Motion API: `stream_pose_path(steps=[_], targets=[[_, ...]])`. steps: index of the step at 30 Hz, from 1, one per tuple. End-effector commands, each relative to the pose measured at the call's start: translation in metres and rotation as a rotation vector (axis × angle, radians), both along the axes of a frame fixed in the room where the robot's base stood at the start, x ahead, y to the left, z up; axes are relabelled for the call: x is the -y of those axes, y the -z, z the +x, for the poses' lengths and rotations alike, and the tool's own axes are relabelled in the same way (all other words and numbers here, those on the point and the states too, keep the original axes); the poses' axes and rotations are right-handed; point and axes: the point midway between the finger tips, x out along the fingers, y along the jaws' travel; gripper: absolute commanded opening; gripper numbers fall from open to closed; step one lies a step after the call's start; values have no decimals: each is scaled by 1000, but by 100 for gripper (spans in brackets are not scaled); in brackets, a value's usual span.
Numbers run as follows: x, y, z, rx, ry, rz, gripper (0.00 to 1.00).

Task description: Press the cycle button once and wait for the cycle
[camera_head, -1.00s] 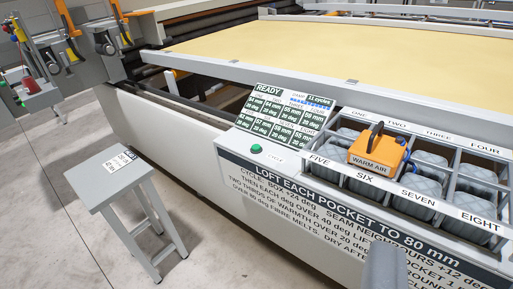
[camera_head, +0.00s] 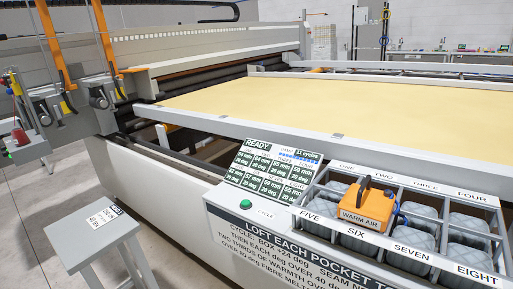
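The green round cycle button (camera_head: 246,204) sits on the white console ledge, left of the printed word CYCLE. Behind it a tilted display (camera_head: 272,172) reads READY and 11 cycles, with mm and degree values for several pockets. An orange WARM AIR box (camera_head: 367,202) with a dark handle rests on the pocket rack (camera_head: 448,188), just behind the label SIX. Grey quilted pockets (camera_head: 410,258) fill the compartments around it. My gripper is not in view, and nothing is seen touching the button.
A grey stool (camera_head: 92,238) with a small label stands on the floor at lower left. A yellow quilting bed (camera_head: 330,105) with white rails lies behind the console. Orange-armed fixtures (camera_head: 105,40) stand at upper left. Open floor (camera_head: 25,210) shows around the stool.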

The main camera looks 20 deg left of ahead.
Motion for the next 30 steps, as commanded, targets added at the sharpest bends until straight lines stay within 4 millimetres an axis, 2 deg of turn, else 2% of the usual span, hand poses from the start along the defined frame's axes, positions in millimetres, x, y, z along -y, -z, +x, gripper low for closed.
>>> stream_pose_path(steps=[9, 12, 13, 30], targets=[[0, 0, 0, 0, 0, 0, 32], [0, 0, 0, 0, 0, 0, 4], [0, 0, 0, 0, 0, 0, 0], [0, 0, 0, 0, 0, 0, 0]])
